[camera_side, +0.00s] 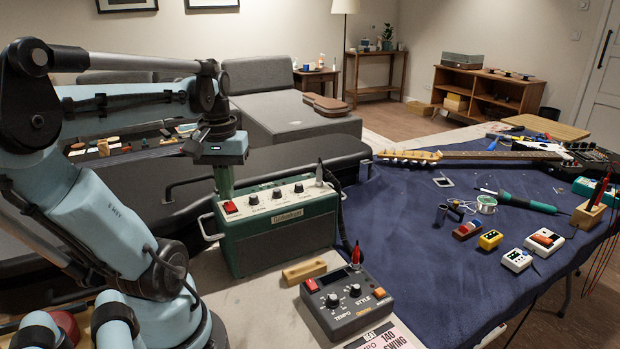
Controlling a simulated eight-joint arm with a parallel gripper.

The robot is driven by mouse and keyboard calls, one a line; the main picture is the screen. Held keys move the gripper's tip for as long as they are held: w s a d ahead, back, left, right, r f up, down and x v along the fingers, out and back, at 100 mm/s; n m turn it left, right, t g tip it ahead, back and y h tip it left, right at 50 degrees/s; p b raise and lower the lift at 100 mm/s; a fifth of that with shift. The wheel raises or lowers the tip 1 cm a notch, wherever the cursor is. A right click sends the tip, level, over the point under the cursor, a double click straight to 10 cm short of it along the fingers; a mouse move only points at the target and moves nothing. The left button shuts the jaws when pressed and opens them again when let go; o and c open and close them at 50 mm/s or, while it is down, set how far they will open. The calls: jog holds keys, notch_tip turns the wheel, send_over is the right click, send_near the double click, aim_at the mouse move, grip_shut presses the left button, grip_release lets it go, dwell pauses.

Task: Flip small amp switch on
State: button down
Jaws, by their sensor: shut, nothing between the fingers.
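The small amp (285,245) is a green box with a grey-green front, near the middle of the side view. Its top panel has a row of dark knobs and, at the left end, a red switch (230,207). My gripper (224,195) points down from the wrist at the panel's left end. Its green fingers are shut with nothing between them. The fingertips are just above or behind the red switch; I cannot tell whether they touch it. The switch's on or off position is too small to tell.
A cable plug (320,172) stands up at the panel's right end. A wooden block (304,272) and a dark drum-machine box (346,300) lie in front of the amp. A guitar (480,155), soldering iron (530,204) and small pedals lie on the blue cloth (410,240) to the right.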

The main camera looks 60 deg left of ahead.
jog(key=shift+f, duration=0.35)
notch_tip(320, 180, up, 7)
dwell(1.1)
jog(key=w+d+f+m+t, duration=0.3)
jog(key=w+d+m, duration=0.3)
jog(key=d, duration=0.3)
jog(key=w+d+f+m+t, duration=0.4)
jog(key=w+d+f+m, duration=0.2)
jog(key=d, duration=0.4)
jog(key=shift+w, duration=0.8)
